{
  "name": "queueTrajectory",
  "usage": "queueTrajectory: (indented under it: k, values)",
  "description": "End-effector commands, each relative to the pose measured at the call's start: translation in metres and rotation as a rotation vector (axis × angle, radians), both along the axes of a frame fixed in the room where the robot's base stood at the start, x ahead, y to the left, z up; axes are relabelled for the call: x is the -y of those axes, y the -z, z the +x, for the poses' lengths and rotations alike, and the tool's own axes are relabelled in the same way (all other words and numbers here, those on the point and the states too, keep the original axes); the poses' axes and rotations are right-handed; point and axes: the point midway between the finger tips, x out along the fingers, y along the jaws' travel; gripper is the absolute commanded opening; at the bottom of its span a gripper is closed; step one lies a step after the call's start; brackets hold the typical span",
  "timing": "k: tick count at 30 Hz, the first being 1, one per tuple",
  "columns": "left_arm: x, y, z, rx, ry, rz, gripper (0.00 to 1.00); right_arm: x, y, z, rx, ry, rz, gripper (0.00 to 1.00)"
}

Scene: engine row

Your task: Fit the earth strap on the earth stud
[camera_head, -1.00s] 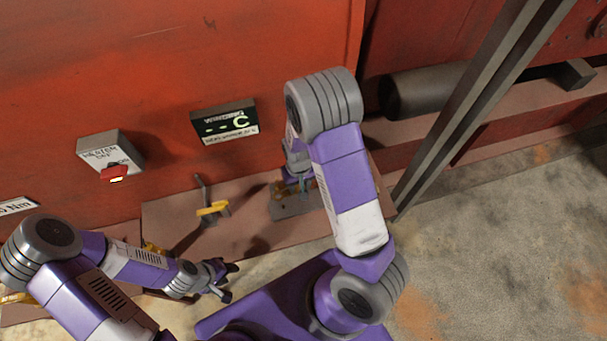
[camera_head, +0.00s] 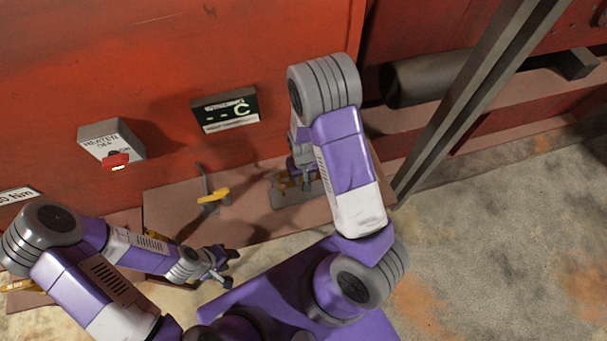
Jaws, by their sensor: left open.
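I cannot clearly make out the earth strap or the earth stud. A grey plate (camera_head: 287,198) with small brass-coloured parts (camera_head: 281,182) lies on the brown ledge, partly behind my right arm. My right gripper (camera_head: 306,182) is over this plate, mostly hidden by its own arm; whether it holds anything does not show. My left gripper (camera_head: 229,268) is open and empty, low in front of the ledge and apart from the plate. A yellow-handled part (camera_head: 213,196) on a dark upright stands on the ledge between the two grippers.
The brown ledge (camera_head: 170,208) runs along a red wall (camera_head: 240,50). On the wall are a grey heater switch box (camera_head: 110,140) and a dark display (camera_head: 226,112). A dark diagonal post (camera_head: 465,100) stands at right. Bare floor (camera_head: 490,240) lies open at lower right.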

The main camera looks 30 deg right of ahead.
Motion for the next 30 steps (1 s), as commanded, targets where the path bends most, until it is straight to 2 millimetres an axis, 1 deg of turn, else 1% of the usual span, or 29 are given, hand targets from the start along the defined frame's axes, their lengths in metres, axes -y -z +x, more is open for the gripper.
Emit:
queueTrajectory:
  k: [1,6,12,30]
  values:
    - [0.000,0.008,0.000,0.000,0.000,0.000,0.43,0.000,0.009,0.000,0.000,0.000,0.000,0.09]
    - [0.000,0.022,0.000,0.000,0.000,0.000,0.43,0.000,0.026,0.000,0.000,0.000,0.000,0.09]
    - [0.000,0.033,0.000,0.000,0.000,0.000,0.43,0.000,0.039,0.000,0.001,0.000,0.000,0.09]
    - [0.000,0.034,0.000,0.000,0.000,0.000,0.43,0.000,0.040,0.000,0.001,0.000,0.000,0.09]
